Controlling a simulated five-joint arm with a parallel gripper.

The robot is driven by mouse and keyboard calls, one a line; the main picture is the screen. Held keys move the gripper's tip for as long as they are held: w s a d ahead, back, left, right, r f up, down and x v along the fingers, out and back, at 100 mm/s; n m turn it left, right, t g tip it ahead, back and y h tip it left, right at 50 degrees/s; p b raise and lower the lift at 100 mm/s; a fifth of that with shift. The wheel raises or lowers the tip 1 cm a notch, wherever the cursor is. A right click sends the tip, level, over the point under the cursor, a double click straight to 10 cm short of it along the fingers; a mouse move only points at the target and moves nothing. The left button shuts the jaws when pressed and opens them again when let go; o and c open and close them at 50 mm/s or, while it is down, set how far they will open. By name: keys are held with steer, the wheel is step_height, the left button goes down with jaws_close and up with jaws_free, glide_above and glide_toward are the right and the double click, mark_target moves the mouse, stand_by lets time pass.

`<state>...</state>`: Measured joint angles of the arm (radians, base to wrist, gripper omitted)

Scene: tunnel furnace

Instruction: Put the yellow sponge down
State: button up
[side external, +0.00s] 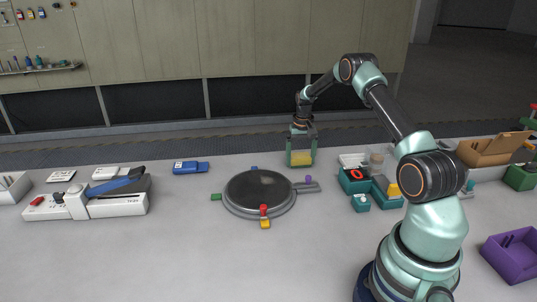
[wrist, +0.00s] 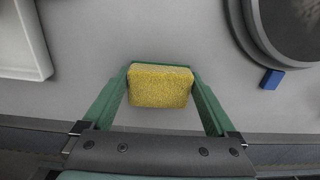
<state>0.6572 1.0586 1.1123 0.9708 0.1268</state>
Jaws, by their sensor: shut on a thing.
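The yellow sponge (side external: 301,159) is between the green fingers of my gripper (side external: 301,163), near the far edge of the table in the side external view. My gripper is shut on it. In the wrist view the sponge (wrist: 160,88) sits at the fingertips of my gripper (wrist: 160,72), with a finger on each side. Grey table surface shows around it. I cannot tell whether its underside touches the table or hangs just above it.
A round dark plate (side external: 259,191) with coloured tabs lies front left of the gripper. Teal bins (side external: 353,185) with small items stand to the right. A blue object (side external: 190,168) and a white device (side external: 117,205) are at the left. Bare table (side external: 180,250) lies in front.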

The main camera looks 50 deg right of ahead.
steer(key=o, duration=0.8)
steer(key=shift+f, duration=0.1)
steer(key=shift+o, duration=0.2)
